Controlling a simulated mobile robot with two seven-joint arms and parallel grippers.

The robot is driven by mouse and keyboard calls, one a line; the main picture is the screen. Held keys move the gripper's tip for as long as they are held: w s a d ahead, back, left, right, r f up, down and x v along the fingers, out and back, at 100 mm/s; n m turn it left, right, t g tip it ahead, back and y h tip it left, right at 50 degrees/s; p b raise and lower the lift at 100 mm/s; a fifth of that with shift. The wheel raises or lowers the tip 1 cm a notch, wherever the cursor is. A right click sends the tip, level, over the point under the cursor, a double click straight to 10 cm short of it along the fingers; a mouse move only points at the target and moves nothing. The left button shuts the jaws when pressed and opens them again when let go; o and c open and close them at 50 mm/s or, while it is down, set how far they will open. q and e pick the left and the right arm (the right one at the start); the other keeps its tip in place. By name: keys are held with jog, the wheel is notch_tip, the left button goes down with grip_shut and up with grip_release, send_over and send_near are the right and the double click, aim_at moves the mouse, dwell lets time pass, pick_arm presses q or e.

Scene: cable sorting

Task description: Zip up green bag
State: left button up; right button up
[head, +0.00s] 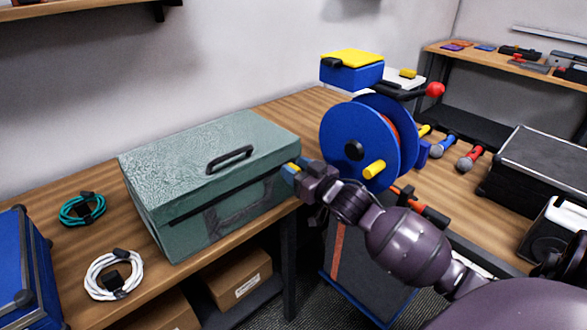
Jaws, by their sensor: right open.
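The green bag (215,175) is a boxy grey-green case with a black handle on top, standing on the wooden table. Its top is down, and a dark seam runs along its front side below the top. My right gripper (290,170) is at the bag's right end, near the level of the seam. Its fingertips are close against the bag; I cannot tell whether they touch it. The zip pull is too small or hidden to make out. My left gripper is not in view.
A teal cable coil (82,209) and a white cable coil (115,275) lie left of the bag. A blue case (22,265) stands at the left edge. A blue cable reel (350,145) stands just behind my right arm. Microphones (470,158) and a black case (535,170) are further right.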

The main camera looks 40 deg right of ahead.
jog(key=shift+w, duration=0.35)
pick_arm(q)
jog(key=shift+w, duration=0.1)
